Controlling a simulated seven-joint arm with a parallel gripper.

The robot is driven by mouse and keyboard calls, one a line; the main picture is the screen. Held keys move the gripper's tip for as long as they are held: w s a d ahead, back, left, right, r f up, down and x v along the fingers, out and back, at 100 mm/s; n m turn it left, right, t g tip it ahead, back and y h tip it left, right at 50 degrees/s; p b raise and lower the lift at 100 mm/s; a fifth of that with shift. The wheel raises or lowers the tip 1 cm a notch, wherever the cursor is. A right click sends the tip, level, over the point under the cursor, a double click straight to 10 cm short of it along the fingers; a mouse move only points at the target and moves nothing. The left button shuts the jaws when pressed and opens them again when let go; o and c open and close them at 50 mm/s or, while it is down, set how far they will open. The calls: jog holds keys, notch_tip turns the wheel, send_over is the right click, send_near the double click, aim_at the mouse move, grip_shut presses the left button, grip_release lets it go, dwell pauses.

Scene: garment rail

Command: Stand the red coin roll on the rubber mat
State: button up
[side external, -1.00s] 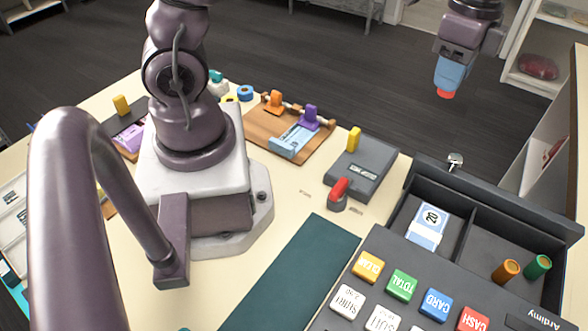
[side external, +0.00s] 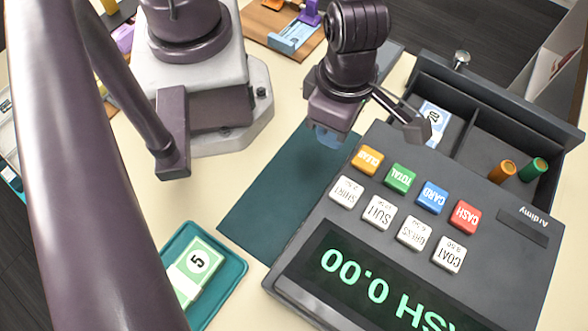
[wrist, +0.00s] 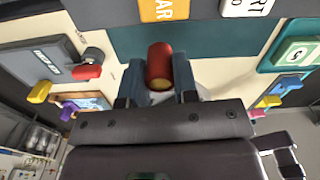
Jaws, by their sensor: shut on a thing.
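The red coin roll (wrist: 159,62) is held between the two fingers of my gripper (wrist: 160,85) in the wrist view, with its yellowish end facing the camera. In the side view my gripper (side external: 328,138) points down over the far part of the dark green rubber mat (side external: 275,195), close to the cash register. The roll is hidden there behind the wrist and fingers. The mat also shows in the wrist view (wrist: 215,38), beyond the roll. I cannot tell how high the roll is above the mat.
The cash register (side external: 400,275) borders the mat on the right. Its open drawer holds an orange roll (side external: 502,171), a green roll (side external: 534,169) and banknotes (side external: 434,116). A teal tray (side external: 236,272) with notes lies at the near left. The mat's near part is clear.

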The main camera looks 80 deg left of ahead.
aim_at(322, 171)
jog(key=shift+s+d+f+m, duration=0.15)
jog(key=shift+s+m, duration=0.25)
jog(key=shift+s, duration=0.1)
jog(key=shift+s+f, duration=0.15)
jog(key=shift+f, duration=3.9)
jog(key=shift+f, duration=0.1)
jog(key=o, duration=1)
